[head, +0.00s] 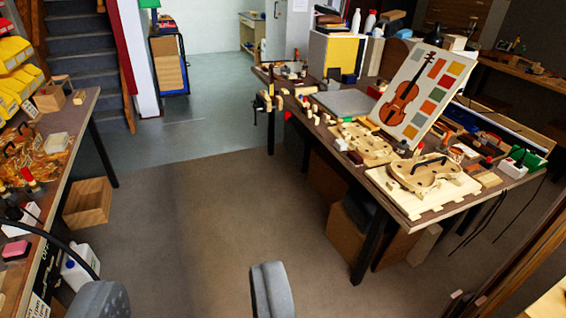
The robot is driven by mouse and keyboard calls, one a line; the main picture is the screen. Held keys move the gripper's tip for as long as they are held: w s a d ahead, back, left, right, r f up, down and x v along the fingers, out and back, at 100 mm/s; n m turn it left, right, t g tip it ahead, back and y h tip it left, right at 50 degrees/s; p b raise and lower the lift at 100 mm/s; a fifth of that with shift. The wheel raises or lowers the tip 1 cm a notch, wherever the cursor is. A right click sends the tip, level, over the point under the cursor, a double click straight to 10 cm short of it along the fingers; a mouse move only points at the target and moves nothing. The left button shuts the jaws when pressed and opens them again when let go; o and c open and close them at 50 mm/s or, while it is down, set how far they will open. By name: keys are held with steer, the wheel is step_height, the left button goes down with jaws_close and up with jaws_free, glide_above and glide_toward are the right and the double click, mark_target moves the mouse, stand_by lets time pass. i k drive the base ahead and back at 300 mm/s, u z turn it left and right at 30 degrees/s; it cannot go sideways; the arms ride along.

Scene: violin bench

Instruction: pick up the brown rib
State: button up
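My gripper (186,296) shows at the bottom edge as two grey fingers set wide apart. It is open, with only bare floor between the fingers, and touches nothing. The violin bench (440,213) stands to the right, well beyond my gripper. A pale violin body in its mould (425,178) lies near its front corner, with another pale wooden form (362,142) behind it. Small wooden and brown pieces lie around them. I cannot tell which of these is the brown rib; at this distance they are too small to make out.
A cluttered table (92,112) runs along the left, with yellow bins (12,55) above it. A wooden crate (87,203) and a white jug (78,270) stand on the floor there. Boxes (365,232) sit under the bench. The brown floor (205,215) between is clear.

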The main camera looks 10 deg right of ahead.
mark_target(455, 130)
steer(key=z, duration=0.3)
steer(key=i, duration=1.35)
steer(key=z, duration=0.9)
steer(key=i, duration=1.85)
steer(key=z, duration=0.4)
